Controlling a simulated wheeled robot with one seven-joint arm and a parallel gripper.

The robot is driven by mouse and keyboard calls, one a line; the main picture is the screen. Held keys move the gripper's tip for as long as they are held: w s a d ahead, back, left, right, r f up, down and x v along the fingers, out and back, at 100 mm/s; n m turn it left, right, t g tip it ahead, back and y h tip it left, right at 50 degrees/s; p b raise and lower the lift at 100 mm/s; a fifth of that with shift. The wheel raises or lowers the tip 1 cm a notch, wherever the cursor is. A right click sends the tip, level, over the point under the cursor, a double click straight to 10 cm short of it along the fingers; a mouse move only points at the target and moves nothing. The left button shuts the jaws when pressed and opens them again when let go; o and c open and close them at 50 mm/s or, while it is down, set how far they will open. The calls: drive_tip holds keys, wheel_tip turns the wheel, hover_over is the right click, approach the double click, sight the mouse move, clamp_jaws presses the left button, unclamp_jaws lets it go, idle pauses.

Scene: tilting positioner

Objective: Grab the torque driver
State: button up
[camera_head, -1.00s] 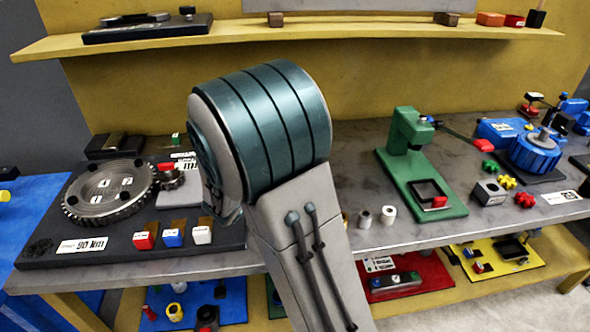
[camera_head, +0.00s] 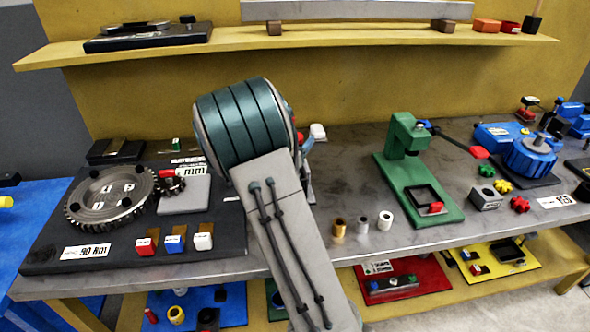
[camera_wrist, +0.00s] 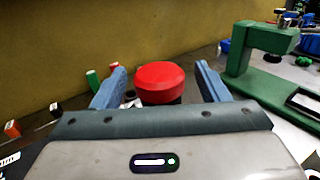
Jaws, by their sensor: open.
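A red round cap on a dark body (camera_wrist: 163,82), which looks like the torque driver, stands between my gripper's two blue fingers in the wrist view. My gripper (camera_wrist: 161,74) is open, with a gap between the cap and each finger. The lower part of the driver is hidden behind my gripper's body. In the head view my arm covers most of this spot. Only a bit of red (camera_head: 299,136) and a blue finger show at its right edge.
A green press (camera_head: 408,165) stands to the right on the grey bench (camera_head: 350,150). Small cylinders (camera_head: 362,225) stand near the front edge. A black board with a large gear (camera_head: 110,195) lies to the left. A yellow shelf (camera_head: 350,32) runs above the back.

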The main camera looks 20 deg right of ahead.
drive_tip(key=shift+x, duration=0.95)
drive_tip(key=shift+c, duration=0.3)
clamp_jaws()
drive_tip(key=shift+r, duration=0.15)
